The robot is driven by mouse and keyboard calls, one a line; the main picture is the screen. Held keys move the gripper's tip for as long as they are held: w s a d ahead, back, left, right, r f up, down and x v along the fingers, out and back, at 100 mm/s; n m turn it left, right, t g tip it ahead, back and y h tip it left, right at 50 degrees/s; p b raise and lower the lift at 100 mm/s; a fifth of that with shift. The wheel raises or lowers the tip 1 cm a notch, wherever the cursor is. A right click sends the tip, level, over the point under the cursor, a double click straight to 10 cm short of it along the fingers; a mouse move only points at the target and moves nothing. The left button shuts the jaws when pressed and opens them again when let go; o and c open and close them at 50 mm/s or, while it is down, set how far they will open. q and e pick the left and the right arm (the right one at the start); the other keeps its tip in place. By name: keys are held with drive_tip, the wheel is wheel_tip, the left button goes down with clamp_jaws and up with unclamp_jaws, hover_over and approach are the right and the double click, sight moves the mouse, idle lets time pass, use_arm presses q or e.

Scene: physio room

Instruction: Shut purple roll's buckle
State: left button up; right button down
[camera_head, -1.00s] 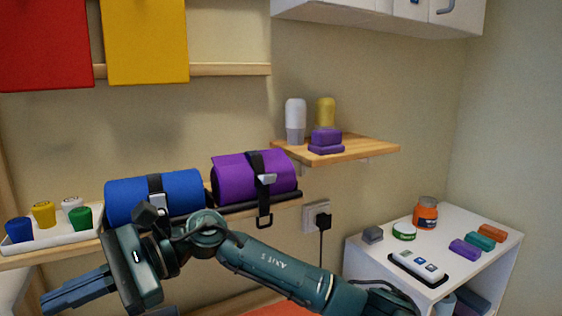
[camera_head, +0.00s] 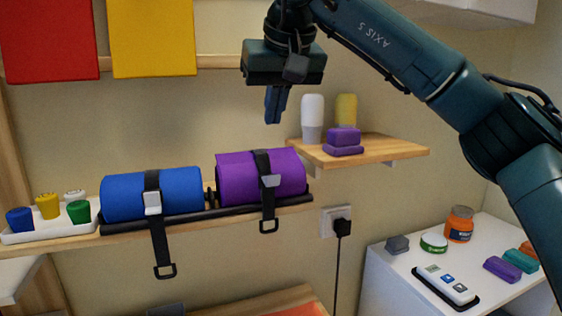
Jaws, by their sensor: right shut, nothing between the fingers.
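The purple roll (camera_head: 235,178) lies on a wooden wall shelf, to the right of the blue roll (camera_head: 118,196). A black strap goes over the purple roll, with a grey buckle (camera_head: 271,181) on its front. The strap's loose end hangs down in front of the shelf and ends in a black loop (camera_head: 269,226). My right gripper (camera_head: 275,105) is above the purple roll, pointing down, shut and empty, and apart from the roll and strap. My left gripper is not in view.
The blue roll's strap also hangs, with a loop (camera_head: 165,271) at its end. A small wooden shelf (camera_head: 385,149) holds bottles and purple blocks to the right. A white tray (camera_head: 60,236) with coloured cups is at the left. A white cabinet (camera_head: 390,270) stands lower right.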

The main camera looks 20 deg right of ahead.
sight(273, 176)
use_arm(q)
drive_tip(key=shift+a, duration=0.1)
use_arm(e)
drive_tip(key=x, duration=1)
drive_tip(key=shift+p, duration=0.3)
drive_tip(key=s, duration=0.3)
drive_tip(key=shift+f, duration=0.2)
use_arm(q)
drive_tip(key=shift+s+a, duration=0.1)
use_arm(e)
drive_tip(key=shift+s+f, duration=0.1)
drive_tip(key=shift+s, duration=0.4)
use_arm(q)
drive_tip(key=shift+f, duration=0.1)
use_arm(e)
drive_tip(key=shift+d+f, duration=0.1)
drive_tip(key=shift+d+f+b, duration=0.1)
drive_tip(key=shift+b, duration=0.5)
drive_tip(key=shift+s+a+t, duration=0.1)
drive_tip(key=shift+a+t, duration=0.1)
drive_tip(key=shift+t, duration=0.2)
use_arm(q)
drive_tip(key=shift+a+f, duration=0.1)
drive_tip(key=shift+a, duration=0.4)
use_arm(e)
drive_tip(key=shift+d, duration=0.1)
